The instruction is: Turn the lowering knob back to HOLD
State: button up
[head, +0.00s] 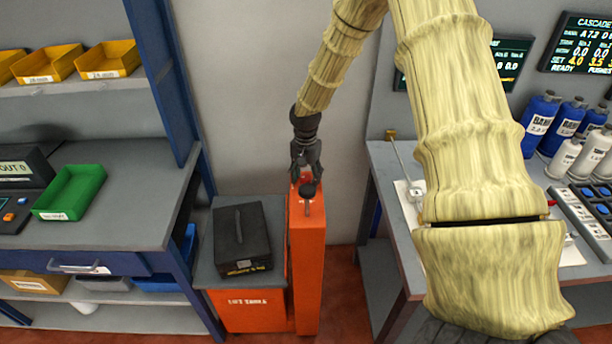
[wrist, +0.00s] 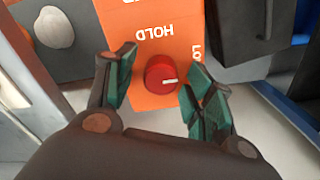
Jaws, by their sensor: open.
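The red lowering knob (wrist: 158,72) sits on the orange panel (wrist: 140,20) in the wrist view. Its white mark points right, on the side of a partly visible "LO" label. The word HOLD (wrist: 154,31) is printed upside down above the knob in that view. My gripper (wrist: 159,76) is open, with one green-padded finger on each side of the knob and visible gaps between. In the head view my gripper (head: 306,158) is at the top of the orange column (head: 307,250); the knob is hard to make out there.
A black box (head: 242,240) rests on the grey top of the orange unit, left of the column. A shelf bench with a green tray (head: 70,192) stands at the left. A table with bottles (head: 540,118) and a control panel stands at the right.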

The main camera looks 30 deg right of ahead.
jog(key=c, duration=1)
jog(key=shift+n, duration=0.3)
jog(key=n, duration=0.8)
jog(key=shift+n, duration=0.4)
jog(key=n, duration=0.4)
jog(key=shift+n, duration=2.2)
